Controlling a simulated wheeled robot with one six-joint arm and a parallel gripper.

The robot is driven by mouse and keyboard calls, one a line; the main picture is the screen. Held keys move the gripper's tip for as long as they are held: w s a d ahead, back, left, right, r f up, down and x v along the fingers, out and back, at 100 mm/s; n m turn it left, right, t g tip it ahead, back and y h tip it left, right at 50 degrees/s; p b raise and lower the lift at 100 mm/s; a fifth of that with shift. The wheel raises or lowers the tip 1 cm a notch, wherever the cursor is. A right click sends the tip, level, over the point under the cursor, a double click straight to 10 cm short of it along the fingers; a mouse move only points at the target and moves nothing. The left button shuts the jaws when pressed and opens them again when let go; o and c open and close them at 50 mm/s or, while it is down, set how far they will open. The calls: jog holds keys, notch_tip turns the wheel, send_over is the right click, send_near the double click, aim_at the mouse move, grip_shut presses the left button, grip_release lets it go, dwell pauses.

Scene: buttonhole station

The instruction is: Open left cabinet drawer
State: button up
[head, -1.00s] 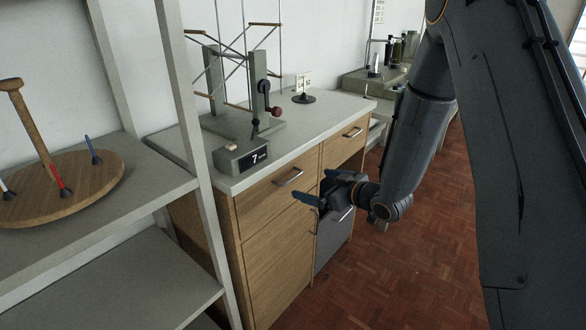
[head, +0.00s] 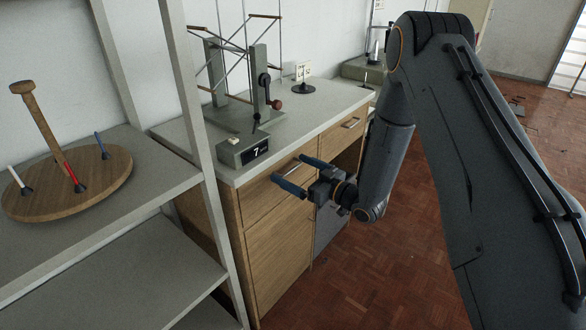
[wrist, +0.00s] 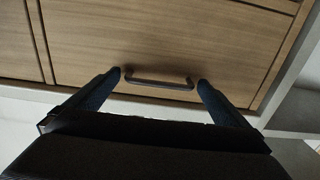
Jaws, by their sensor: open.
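The left cabinet drawer (head: 260,198) is a wooden front under the grey worktop, and it looks shut. Its bar handle lies between the blue fingertips of my gripper (head: 290,169) in the head view, partly hidden by them. In the wrist view the dark handle (wrist: 158,82) runs across in front of the drawer front (wrist: 160,40). My gripper (wrist: 159,79) is open, with one finger beyond each end of the handle. I see no clear contact with it.
A second drawer handle (head: 351,122) is to the right. A grey shelf rack (head: 185,180) with a round wooden peg base (head: 60,195) stands close on the left.

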jog(key=shift+w+a, duration=0.2)
jog(key=shift+w, duration=0.05)
jog(key=c, duration=1.3)
jog(key=shift+s, duration=0.1)
jog(key=shift+c, duration=0.4)
